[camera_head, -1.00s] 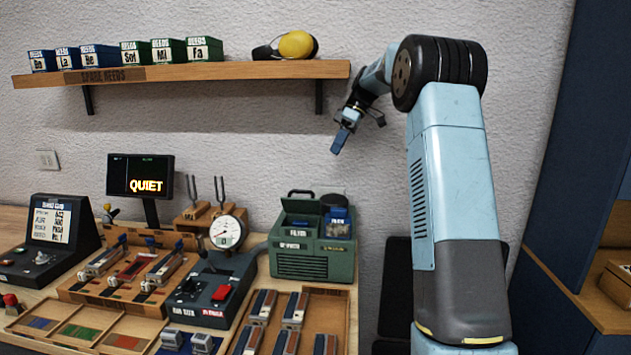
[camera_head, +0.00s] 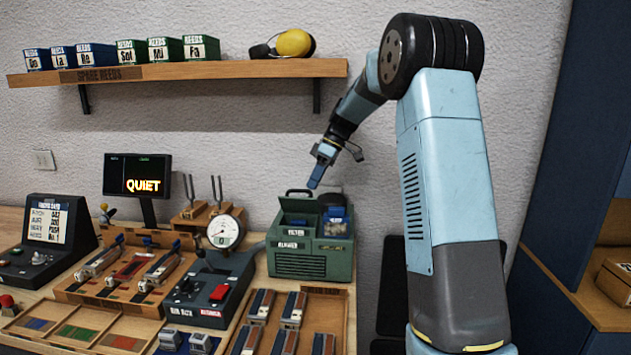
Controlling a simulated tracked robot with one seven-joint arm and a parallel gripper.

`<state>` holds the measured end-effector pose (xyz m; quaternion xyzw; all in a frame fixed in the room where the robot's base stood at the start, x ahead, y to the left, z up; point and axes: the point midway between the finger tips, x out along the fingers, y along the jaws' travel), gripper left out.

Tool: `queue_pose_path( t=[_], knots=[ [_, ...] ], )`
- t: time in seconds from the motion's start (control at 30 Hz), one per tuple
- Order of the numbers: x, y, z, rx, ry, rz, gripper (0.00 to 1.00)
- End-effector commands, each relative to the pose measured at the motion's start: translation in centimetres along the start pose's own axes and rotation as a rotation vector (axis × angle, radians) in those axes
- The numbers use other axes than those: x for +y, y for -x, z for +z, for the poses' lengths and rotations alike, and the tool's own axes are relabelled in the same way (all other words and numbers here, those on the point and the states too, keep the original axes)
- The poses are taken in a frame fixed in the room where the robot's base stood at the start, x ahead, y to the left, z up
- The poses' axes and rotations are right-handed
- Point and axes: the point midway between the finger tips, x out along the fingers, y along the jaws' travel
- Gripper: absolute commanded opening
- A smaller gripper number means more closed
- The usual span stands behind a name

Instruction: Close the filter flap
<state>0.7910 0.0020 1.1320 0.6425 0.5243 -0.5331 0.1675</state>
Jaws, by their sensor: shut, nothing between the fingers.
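The green blower box (camera_head: 315,266) stands at the back of the bench, right of centre. A "FILTER" label shows on its front upper edge, and its top looks open at the left. A dark arched piece (camera_head: 298,193) rises at its back left; it may be the raised flap or its handle, I cannot tell which. A blue labelled block (camera_head: 336,220) sits at the box's right side. My gripper (camera_head: 314,185) is shut and empty, pointing down close above the back of the box. I cannot tell whether it touches anything.
A pressure gauge (camera_head: 223,231) and a grey control unit (camera_head: 207,290) stand left of the box. Tuning forks (camera_head: 216,189) stand upright behind. A wooden tray of reeds (camera_head: 325,308) lies in front. A shelf (camera_head: 185,70) overhangs at the upper left.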

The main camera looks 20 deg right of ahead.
Motion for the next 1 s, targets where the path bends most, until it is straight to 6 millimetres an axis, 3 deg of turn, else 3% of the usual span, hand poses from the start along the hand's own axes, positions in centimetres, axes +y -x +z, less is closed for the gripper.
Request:
queue_pose_path(
  t=[1.0],
  knots=[
    [-1.2,-0.4,0.3,0.005,0.050,0.111,0.00]
  ],
)
